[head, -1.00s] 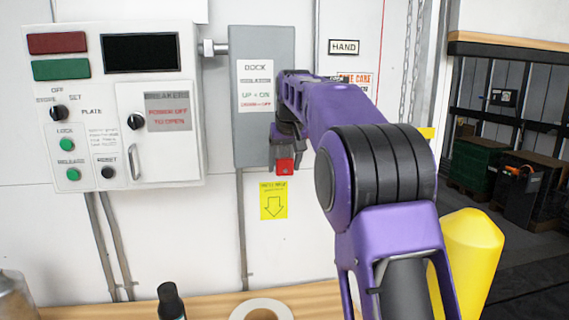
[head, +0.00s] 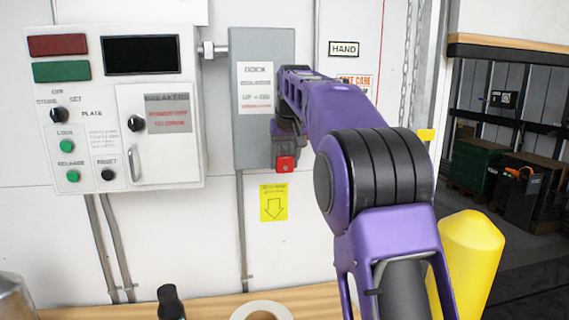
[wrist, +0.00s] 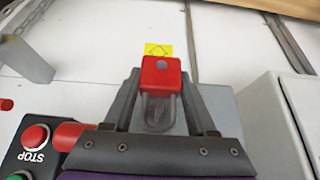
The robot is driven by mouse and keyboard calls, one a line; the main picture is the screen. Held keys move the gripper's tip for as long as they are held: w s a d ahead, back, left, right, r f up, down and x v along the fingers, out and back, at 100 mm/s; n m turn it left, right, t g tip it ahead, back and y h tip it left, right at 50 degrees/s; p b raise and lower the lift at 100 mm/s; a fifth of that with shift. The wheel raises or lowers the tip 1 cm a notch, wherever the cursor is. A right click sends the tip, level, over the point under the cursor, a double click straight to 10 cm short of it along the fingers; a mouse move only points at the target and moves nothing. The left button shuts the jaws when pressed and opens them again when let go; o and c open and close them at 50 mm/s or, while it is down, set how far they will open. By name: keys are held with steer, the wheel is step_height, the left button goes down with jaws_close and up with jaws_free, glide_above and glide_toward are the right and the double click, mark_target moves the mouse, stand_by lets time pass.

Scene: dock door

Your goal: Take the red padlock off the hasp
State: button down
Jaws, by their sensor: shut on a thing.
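The red padlock (head: 285,164) hangs below my gripper, in front of the lower right of the grey dock box (head: 245,150). In the wrist view the padlock's red body (wrist: 162,74) sits between the fingertips of my gripper (wrist: 163,82), with its grey shackle pointing back toward the palm. My gripper is shut on the padlock. The arm hides much of the gripper in the head view. The hasp cannot be made out in either view, and I cannot tell whether the shackle still passes through anything.
A white control panel (head: 95,170) with buttons and knobs is on the wall at left. A STOP button (wrist: 36,137) is close beside my gripper in the wrist view. A wooden ledge (head: 215,304) holds a tape roll (head: 262,309) and a dark bottle (head: 170,303). A yellow post (head: 470,250) stands right.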

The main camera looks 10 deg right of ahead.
mark_target(289, 166)
steer(key=shift+s, duration=0.1)
stand_by(0.3)
steer(key=shift+s+b, duration=2.4)
steer(key=shift+s, duration=0.35)
steer(key=s+b, duration=0.4)
steer(key=s, duration=0.4)
steer(key=shift+s+b, duration=0.15)
steer(key=shift+b, duration=0.25)
steer(key=shift+r, duration=0.1)
